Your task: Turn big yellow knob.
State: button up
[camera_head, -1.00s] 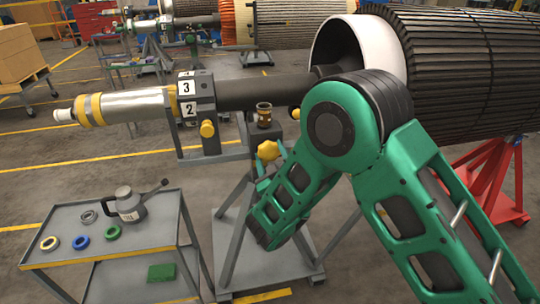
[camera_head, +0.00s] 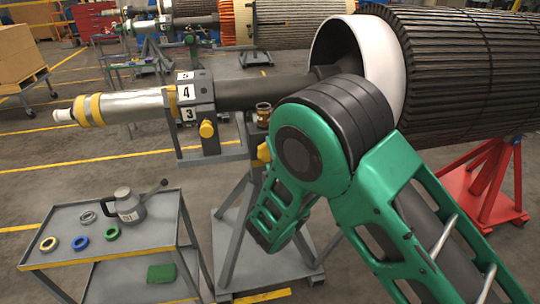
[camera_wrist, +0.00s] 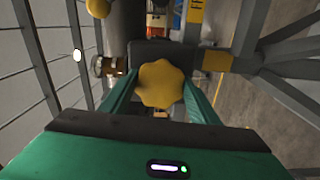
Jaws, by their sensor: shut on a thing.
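The big yellow knob (camera_wrist: 161,84) is a lobed disc in the middle of the wrist view. My gripper (camera_wrist: 160,92) has one green finger on each side of it and is shut on it. In the head view only a sliver of the big yellow knob (camera_head: 264,152) shows beside my green arm, and my gripper is hidden there. A grey numbered block (camera_head: 195,97) around the shaft shows 4 above 3, with another number on its top face. A smaller yellow knob (camera_head: 207,129) sits below that block and also shows at the top of the wrist view (camera_wrist: 98,7).
A brass fitting (camera_head: 263,112) stands close beside the big knob. The grey stand (camera_head: 238,225) is below it. A grey cart (camera_head: 165,235) with an oil can (camera_head: 128,205) and several rings is at left. A large ribbed rotor (camera_head: 455,75) on a red stand (camera_head: 490,190) is at right.

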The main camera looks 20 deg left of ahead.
jog(key=n, duration=0.3)
jog(key=shift+s+f+n, duration=0.2)
jog(key=shift+n, duration=2)
jog(key=o, duration=1.1)
jog(key=shift+c, duration=0.2)
jog(key=shift+r, duration=0.1)
jog(key=v, duration=1)
jog(key=shift+s+d, duration=0.2)
jog(key=shift+d, duration=0.05)
jog(key=shift+w+d, duration=0.1)
